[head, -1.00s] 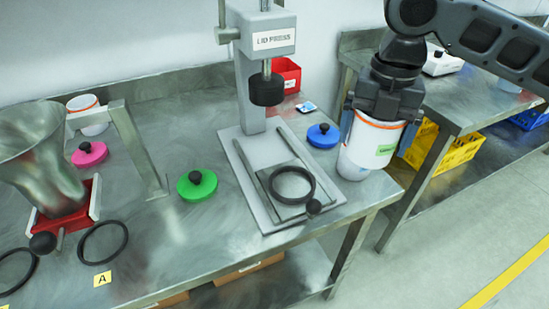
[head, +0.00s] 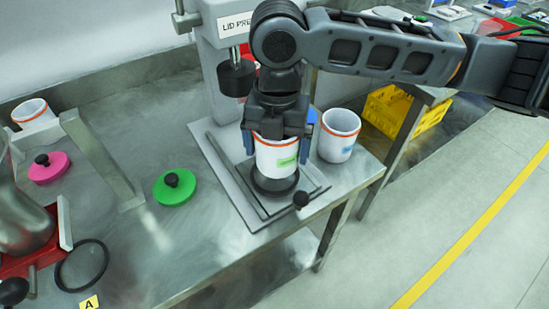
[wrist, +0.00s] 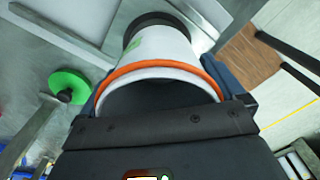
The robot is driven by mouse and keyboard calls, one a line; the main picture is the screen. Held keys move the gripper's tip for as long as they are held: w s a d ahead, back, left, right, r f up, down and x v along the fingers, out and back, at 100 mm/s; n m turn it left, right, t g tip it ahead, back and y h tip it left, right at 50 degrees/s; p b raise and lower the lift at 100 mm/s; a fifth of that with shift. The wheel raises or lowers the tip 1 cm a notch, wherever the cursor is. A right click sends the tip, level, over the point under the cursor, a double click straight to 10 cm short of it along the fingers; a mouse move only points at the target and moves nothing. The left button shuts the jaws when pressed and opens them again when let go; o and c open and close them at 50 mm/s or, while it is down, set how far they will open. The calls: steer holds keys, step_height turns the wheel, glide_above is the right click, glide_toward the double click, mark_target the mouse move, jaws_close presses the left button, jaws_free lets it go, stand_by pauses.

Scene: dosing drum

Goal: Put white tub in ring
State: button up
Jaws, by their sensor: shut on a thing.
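My gripper (head: 276,150) is shut on a white tub (head: 276,163) with an orange band and a green label. The tub is upright over the black ring (head: 274,188) on the lid press's sliding tray. Its base hides the far part of the ring; I cannot tell whether it rests inside or hovers just above. In the wrist view the tub's orange rim (wrist: 165,65) lies between the fingers, with the dark ring (wrist: 160,20) around or beyond its base. Another black ring (head: 82,265) lies on the bench by the A label.
A second white tub (head: 339,135) with a blue label stands close right of the held one. The press head (head: 236,77) is behind left. A green lid (head: 174,187) and pink lid (head: 48,167) lie left. The bench's front edge is near the tray.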

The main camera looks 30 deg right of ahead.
steer(key=shift+a+f, duration=0.3)
steer(key=shift+f, duration=1.9)
steer(key=shift+f, duration=0.2)
steer(key=o, duration=0.7)
step_height(320, 180, up, 12)
steer(key=shift+r, duration=0.25)
